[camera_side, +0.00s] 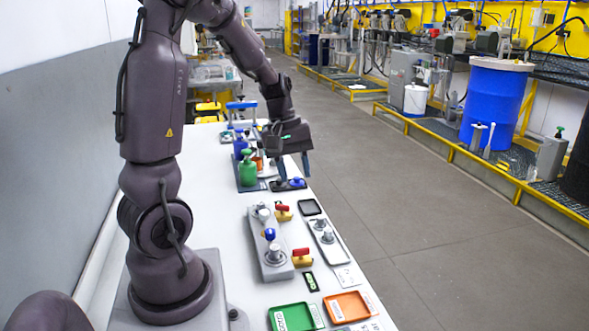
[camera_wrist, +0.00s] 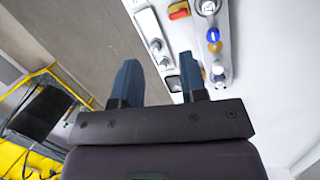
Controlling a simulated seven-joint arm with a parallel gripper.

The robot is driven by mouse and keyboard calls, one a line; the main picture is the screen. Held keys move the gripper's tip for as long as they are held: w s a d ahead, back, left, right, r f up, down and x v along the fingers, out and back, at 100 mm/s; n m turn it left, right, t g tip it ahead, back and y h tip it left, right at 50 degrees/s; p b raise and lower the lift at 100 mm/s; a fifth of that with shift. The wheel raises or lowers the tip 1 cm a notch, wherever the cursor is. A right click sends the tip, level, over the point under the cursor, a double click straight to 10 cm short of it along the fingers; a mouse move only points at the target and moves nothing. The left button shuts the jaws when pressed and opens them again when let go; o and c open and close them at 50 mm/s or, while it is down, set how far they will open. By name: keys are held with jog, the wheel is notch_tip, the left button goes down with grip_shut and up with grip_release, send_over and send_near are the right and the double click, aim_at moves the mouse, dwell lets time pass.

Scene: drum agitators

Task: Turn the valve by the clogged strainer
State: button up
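A grey manifold block (camera_side: 264,243) lies on the white table with metal round fittings and a blue-topped part (camera_side: 270,234). Two yellow valves with red handles, one farther (camera_side: 283,212) and one nearer (camera_side: 301,257), sit at its right side. In the wrist view the manifold (camera_wrist: 222,62), its blue part (camera_wrist: 213,34) and one red-handled valve (camera_wrist: 179,10) show beyond the fingers. I cannot tell which fitting is the clogged strainer. My gripper (camera_side: 293,167) is open and empty, above the table beyond the manifold; its spread fingers (camera_wrist: 160,82) show in the wrist view.
A pale tray (camera_side: 341,255) holds metal cylindrical parts right of the manifold. A small black dish (camera_side: 310,207) lies beyond it. A dark tray with a blue item (camera_side: 289,185) is under my gripper. A green bottle (camera_side: 248,168) stands left. Green (camera_side: 296,318) and orange (camera_side: 350,306) trays lie near.

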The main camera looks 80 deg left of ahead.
jog(key=shift+c, duration=1.1)
jog(key=a+f, duration=0.1)
jog(key=s+a+f+n, duration=0.1)
jog(key=a, duration=0.1)
jog(key=s+a+f+n, duration=0.1)
jog(key=a+f, duration=0.1)
jog(key=shift+s+a+g, duration=0.1)
jog(key=shift+a+g, duration=0.1)
jog(key=shift+g, duration=0.1)
jog(key=shift+c, duration=0.3)
jog(key=n+t, duration=0.3)
jog(key=n, duration=1)
send_near(282, 205)
jog(key=x, duration=0.9)
grip_shut()
